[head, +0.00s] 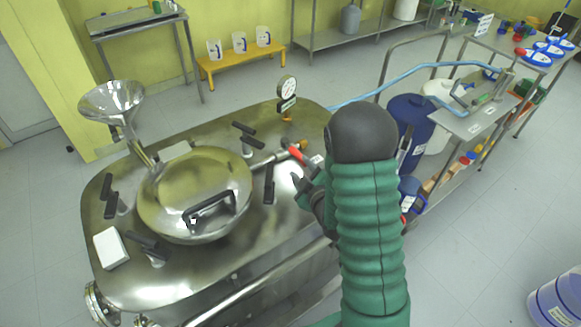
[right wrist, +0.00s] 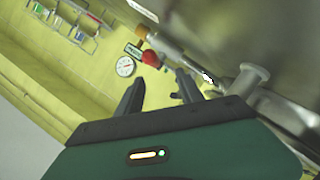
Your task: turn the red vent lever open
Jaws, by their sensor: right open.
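The red vent lever (head: 297,154) sits on the metal reactor lid (head: 195,262), near its right side, at the end of a short pipe. In the right wrist view its red end (right wrist: 150,58) shows just beyond the fingertips. My right gripper (head: 308,175) is close beside the lever, on its near right side. In the right wrist view my right gripper (right wrist: 158,83) has its two dark fingers apart, with nothing between them. My green right forearm hides part of the lid's right edge. My left gripper is not in view.
A pressure gauge (head: 287,87) stands behind the lever. A domed hatch (head: 195,190) with black clamp handles lies to the left, with a steel funnel (head: 111,101) behind it. A blue hose (head: 420,68) runs right, above a blue drum (head: 408,118).

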